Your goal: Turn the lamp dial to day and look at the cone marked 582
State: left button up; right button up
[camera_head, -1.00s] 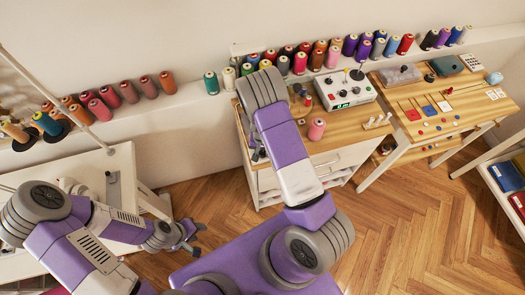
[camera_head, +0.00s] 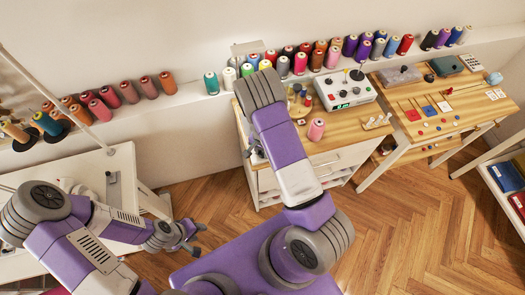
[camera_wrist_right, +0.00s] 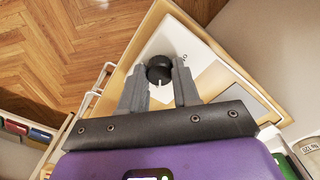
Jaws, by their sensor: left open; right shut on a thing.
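The black lamp dial (camera_wrist_right: 160,69) with a white pointer line sits on a pale panel in the right wrist view. Its pointer faces the bottom of that picture. My right gripper (camera_wrist_right: 158,78) is shut on the dial, one finger on each side. Lettering on the panel is partly hidden and unreadable. In the head view my right arm hides the dial. My left gripper (camera_head: 189,239) is open and empty over the floor at the left. No number 582 is readable on any cone.
A control box (camera_head: 345,89) with knobs and a lever stands on the cabinet (camera_head: 335,140). Many thread cones line the wall ledge (camera_head: 200,105). A wooden table (camera_head: 435,115) with small pieces stands at the right. The floor (camera_head: 400,220) in front is clear.

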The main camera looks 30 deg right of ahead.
jog(key=o, duration=1.1)
jog(key=shift+c, duration=0.2)
notch_tip(320, 180, up, 8)
jog(key=shift+f+p, duration=0.2)
jog(key=shift+p, duration=0.15)
